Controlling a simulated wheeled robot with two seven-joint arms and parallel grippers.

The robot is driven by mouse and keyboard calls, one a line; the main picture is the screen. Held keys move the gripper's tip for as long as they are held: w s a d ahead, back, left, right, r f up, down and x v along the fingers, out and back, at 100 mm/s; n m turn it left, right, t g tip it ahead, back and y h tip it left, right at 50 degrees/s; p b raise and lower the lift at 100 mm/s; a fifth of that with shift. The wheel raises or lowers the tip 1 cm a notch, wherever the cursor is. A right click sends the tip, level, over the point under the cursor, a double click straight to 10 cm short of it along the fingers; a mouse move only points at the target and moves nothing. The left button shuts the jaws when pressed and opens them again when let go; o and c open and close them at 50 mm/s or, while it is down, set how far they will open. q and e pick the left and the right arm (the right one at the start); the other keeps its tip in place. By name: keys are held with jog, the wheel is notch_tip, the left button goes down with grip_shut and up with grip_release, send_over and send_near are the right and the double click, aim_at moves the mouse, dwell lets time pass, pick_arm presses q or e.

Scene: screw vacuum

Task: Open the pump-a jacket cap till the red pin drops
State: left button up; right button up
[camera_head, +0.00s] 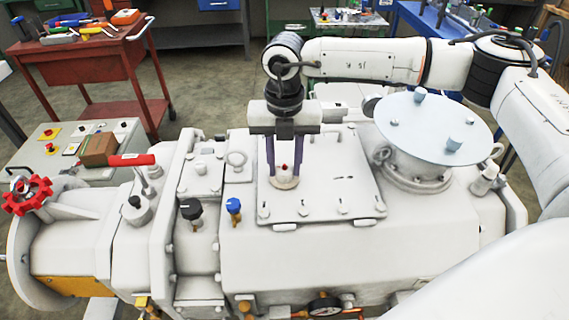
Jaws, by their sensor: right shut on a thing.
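The white vacuum pump (290,265) fills the front of the head view. A square plate (340,180) with corner bolts lies on its top. My right gripper (285,172) points straight down over the left part of this plate. Its two dark fingers are shut on a small round cap (285,183), pale with a tan lower edge, at the plate's surface. A small red pin (285,167) shows between the fingers, above the cap. How far the cap is turned cannot be told. My left gripper is not in view.
A large round flange (435,128) with bluish knobs stands right of the plate. A red-handled valve (132,160), a black knob (190,209) and a blue knob (233,205) stand to the left. A red tool cart (85,50) and a control box (75,150) are behind.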

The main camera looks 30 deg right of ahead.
jog(key=n+b, duration=0.2)
jog(key=n, duration=0.3)
jog(key=shift+f, duration=0.1)
jog(key=n+b, duration=0.3)
jog(key=n, duration=0.3)
jog(key=shift+n, duration=0.4)
jog(key=n+b, duration=0.1)
jog(key=n, duration=0.2)
jog(key=shift+n, duration=0.3)
jog(key=n, duration=0.2)
jog(key=shift+n+b, duration=0.3)
jog(key=shift+b, duration=0.05)
jog(key=shift+n+b, duration=0.35)
jog(key=shift+n, duration=1.55)
jog(key=o, duration=1.1)
jog(key=shift+c, duration=0.2)
